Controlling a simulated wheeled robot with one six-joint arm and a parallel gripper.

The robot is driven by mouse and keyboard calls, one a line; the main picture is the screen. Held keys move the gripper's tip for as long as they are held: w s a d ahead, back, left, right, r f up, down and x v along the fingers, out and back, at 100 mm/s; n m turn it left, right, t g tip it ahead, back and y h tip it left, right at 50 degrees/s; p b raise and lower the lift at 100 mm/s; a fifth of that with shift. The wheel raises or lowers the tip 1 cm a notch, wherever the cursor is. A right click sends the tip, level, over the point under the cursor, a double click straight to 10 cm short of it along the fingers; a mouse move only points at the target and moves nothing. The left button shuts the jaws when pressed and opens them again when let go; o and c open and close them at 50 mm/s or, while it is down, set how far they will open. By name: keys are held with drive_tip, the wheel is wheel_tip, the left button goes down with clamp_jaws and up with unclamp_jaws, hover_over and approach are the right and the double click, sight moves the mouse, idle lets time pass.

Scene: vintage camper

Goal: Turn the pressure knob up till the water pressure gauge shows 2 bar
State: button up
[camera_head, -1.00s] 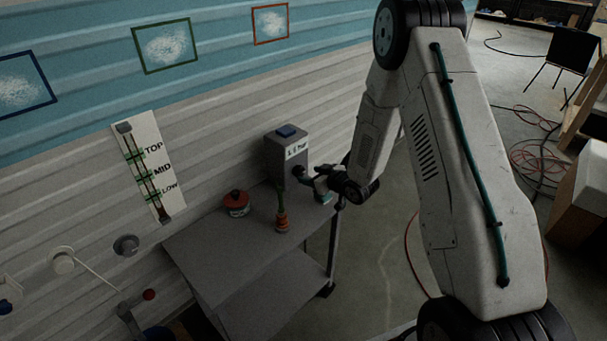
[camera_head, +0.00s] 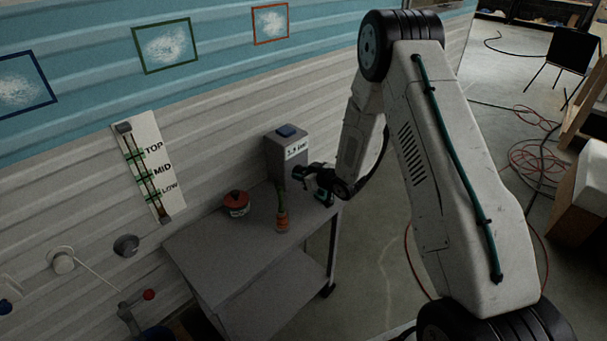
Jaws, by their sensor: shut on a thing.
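The grey gauge box (camera_head: 287,160) with a blue top stands at the back of the grey table. Its white display (camera_head: 297,149) shows a small blurred figure, seemingly 1.5 bar, but the digits are not certain. My gripper (camera_head: 301,174) is at the lower right of the box's front, shut on the pressure knob. The knob is hidden behind my gripper and cannot be made out.
A red-topped pot (camera_head: 236,204) and an orange-and-green bottle-like object (camera_head: 282,218) stand on the table (camera_head: 225,258), left of my gripper. A level panel (camera_head: 150,165) marked TOP, MID and LOW hangs on the wall. The table's front is clear.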

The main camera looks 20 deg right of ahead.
drive_tip(key=shift+d+m+g+y, duration=0.1)
drive_tip(key=shift+m+g+y, duration=0.2)
drive_tip(key=shift+m+y, duration=0.5)
drive_tip(key=o, duration=1)
drive_tip(key=v, duration=0.7)
drive_tip(key=shift+s+d+r, duration=0.15)
drive_tip(key=shift+s+r, duration=0.1)
drive_tip(key=shift+s, duration=0.05)
